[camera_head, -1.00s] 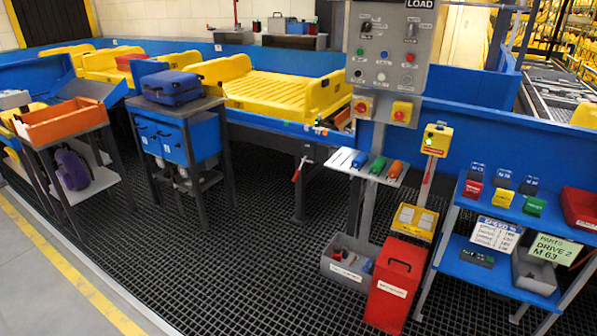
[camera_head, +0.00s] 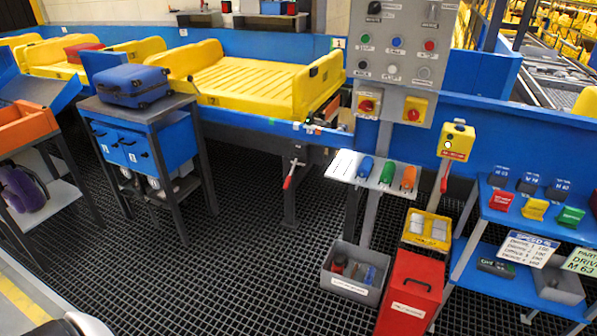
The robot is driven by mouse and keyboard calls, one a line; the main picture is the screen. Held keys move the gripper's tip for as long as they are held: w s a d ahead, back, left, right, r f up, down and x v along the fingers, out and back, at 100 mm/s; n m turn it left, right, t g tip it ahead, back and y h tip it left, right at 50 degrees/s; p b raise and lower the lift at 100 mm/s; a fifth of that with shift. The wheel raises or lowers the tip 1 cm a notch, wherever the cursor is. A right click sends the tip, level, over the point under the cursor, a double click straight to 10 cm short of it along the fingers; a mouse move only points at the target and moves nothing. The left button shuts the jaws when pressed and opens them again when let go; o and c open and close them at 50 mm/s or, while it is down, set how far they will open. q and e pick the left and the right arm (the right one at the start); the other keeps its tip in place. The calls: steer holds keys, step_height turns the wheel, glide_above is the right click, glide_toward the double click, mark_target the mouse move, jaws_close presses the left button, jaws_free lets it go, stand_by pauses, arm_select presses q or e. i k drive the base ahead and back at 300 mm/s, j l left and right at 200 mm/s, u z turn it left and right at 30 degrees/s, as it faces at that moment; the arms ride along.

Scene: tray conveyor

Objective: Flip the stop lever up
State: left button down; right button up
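A lever with a red handle (camera_head: 289,178) hangs on a dark post under the front edge of the conveyor, its handle pointing down and slightly left. No readable label shows which of the two is the stop lever. Neither of my grippers is in view, and nothing is seen touching either lever.
A control panel (camera_head: 398,17) stands on a post above a small shelf (camera_head: 342,164) with colored handles. Below are a grey bin (camera_head: 349,290) and a red box (camera_head: 403,299). The black grating floor (camera_head: 235,270) between is clear.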

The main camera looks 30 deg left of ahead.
mark_target(286, 184)
steer(key=i+j+z, duration=0.15)
steer(key=j, duration=0.5)
steer(key=i+j+z, duration=0.15)
steer(key=j, duration=0.55)
steer(key=i+j+z, duration=0.15)
steer(key=j, duration=0.55)
steer(key=i+j+z, duration=0.15)
steer(key=j, duration=0.6)
steer(key=i+j+z, duration=0.15)
steer(key=j, duration=0.55)
